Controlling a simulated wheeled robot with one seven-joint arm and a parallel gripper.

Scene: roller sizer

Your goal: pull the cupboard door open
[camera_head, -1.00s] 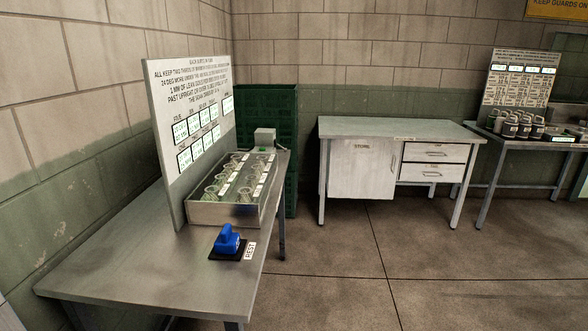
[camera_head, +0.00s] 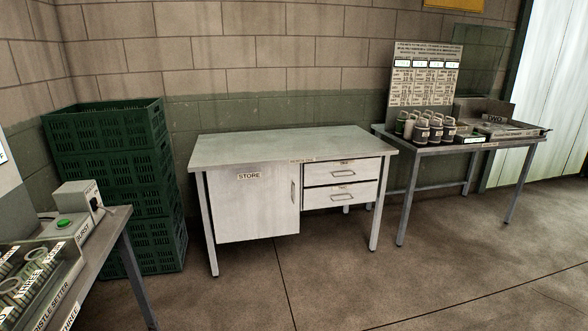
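The cupboard door (camera_head: 252,205) is a pale panel labelled "STORE" under the left half of a grey-topped bench (camera_head: 290,146). It looks shut, flush with the bench front. Its upright bar handle (camera_head: 293,192) is near the door's right edge. The bench stands against the back wall, some way ahead of me across the floor. My gripper does not show in this view, so its state is hidden.
Two drawers (camera_head: 342,182) sit right of the door. Stacked green crates (camera_head: 118,190) stand left of the bench. A metal table (camera_head: 122,215) with equipment is at the near left. Another table (camera_head: 470,146) holding several canisters is at right. The floor (camera_head: 330,275) before the bench is clear.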

